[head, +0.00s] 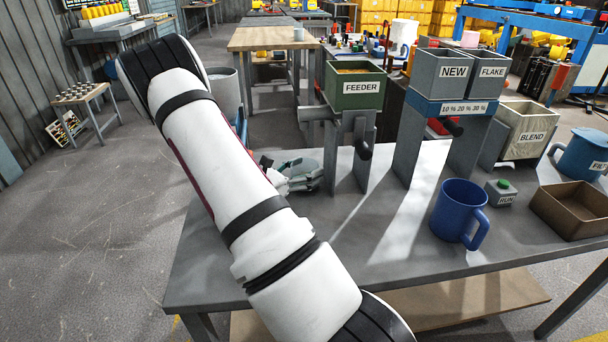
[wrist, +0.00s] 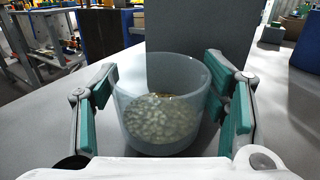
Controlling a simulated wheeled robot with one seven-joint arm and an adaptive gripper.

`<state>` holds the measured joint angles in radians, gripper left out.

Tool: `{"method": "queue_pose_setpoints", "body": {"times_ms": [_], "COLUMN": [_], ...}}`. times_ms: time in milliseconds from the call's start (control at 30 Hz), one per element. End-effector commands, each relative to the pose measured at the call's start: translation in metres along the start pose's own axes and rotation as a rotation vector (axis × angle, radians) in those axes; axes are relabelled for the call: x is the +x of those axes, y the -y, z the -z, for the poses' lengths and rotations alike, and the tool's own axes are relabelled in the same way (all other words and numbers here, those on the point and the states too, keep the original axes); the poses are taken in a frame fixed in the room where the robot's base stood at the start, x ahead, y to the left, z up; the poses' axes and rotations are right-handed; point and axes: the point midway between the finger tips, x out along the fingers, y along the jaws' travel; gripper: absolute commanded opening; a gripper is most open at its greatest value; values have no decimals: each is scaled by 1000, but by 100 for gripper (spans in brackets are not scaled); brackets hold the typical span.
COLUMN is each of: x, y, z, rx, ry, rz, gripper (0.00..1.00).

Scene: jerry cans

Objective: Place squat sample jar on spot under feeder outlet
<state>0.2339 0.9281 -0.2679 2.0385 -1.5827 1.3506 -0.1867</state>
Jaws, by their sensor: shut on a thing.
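The squat sample jar (wrist: 163,112) is a clear, wide glass with pale pellets in its lower part. In the wrist view it stands upright between the green pads of my gripper (wrist: 165,108), which is shut on it. In the head view my gripper (head: 300,175) is low over the table, left of the feeder's legs, and my arm hides much of that area. The feeder (head: 356,87) is a green bin labelled FEEDER on a grey stand, with a grey outlet trough (head: 318,115) pointing left. The spot under the outlet cannot be made out.
The grey table (head: 370,262) also holds the NEW bin (head: 452,71), FLAKE bin (head: 491,72), BLEND bin (head: 530,135), a blue mug (head: 458,211), a RUN button box (head: 501,193) and a brown tray (head: 572,210). The table's front middle is clear.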

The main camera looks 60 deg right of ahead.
Motion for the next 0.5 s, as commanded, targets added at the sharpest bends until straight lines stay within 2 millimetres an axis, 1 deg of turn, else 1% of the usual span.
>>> {"method": "queue_pose_setpoints", "body": {"times_ms": [33,67,267,433,467,500], "x": [0,0,0,-1,0,0], "y": [0,0,0,0,0,0], "z": [7,8,7,11,11,10], "rx": [-1,0,1,0,0,0], "ry": [0,0,1,1,0,0], "rz": [0,0,-1,-1,-1,-1], "gripper": [34,34,34,34,74,83]}}
